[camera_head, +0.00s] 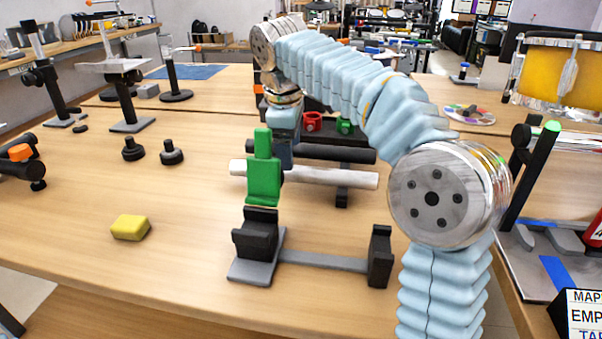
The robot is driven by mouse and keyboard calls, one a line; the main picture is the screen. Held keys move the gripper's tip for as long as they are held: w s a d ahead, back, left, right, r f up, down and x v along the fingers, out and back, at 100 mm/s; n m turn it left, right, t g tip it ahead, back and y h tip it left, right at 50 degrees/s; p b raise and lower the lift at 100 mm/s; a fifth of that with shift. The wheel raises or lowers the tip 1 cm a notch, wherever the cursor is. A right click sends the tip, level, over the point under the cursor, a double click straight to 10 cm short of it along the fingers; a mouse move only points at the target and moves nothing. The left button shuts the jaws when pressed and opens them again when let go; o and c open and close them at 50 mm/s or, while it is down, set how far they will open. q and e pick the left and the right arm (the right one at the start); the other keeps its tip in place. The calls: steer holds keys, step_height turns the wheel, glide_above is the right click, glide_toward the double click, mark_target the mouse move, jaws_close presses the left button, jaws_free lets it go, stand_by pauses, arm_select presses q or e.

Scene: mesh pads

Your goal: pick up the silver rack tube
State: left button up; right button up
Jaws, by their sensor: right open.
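The silver rack tube (335,178) lies level across a low black rack near the middle of the table. A black tube (340,154) lies parallel just behind it. My right arm, in a light blue sleeve, arches over from the lower right. My right gripper (284,158) points down over the left half of the silver tube. It is open. The green upright piece in front partly hides its fingertips, so I cannot tell whether they touch the tube. My left gripper is not in view.
A yellow block (130,227) and two black knobs (172,152) lie left. Red and green small parts (312,122) sit behind. The table's left front is clear.

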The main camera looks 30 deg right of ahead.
mark_target(302, 174)
steer(key=x, duration=0.7)
steer(key=shift+w+d, duration=0.1)
steer(key=shift+w, duration=0.05)
steer(key=shift+c, duration=0.4)
jaws_close()
